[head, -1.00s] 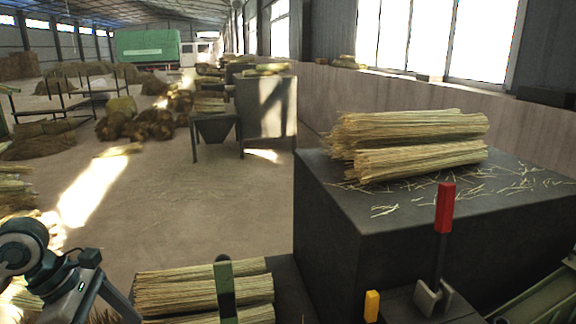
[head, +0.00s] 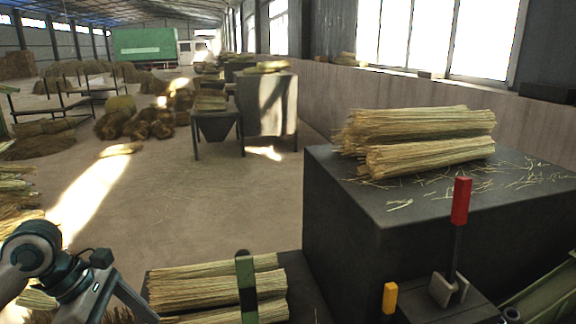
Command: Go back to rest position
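My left arm shows at the lower left of the head view, with its wrist and the upper part of the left gripper (head: 135,300) in the frame. The fingertips are cut off by the bottom edge, so I cannot tell whether it is open or shut. It is left of the straw bundles (head: 215,285) in the low holder. My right gripper is not in view.
A dark block (head: 345,225) on the right carries stacked straw bundles (head: 425,140) and loose stalks. A red-handled lever (head: 460,205) and a yellow knob (head: 390,297) stand in front of it. The concrete floor (head: 190,200) in the middle is clear.

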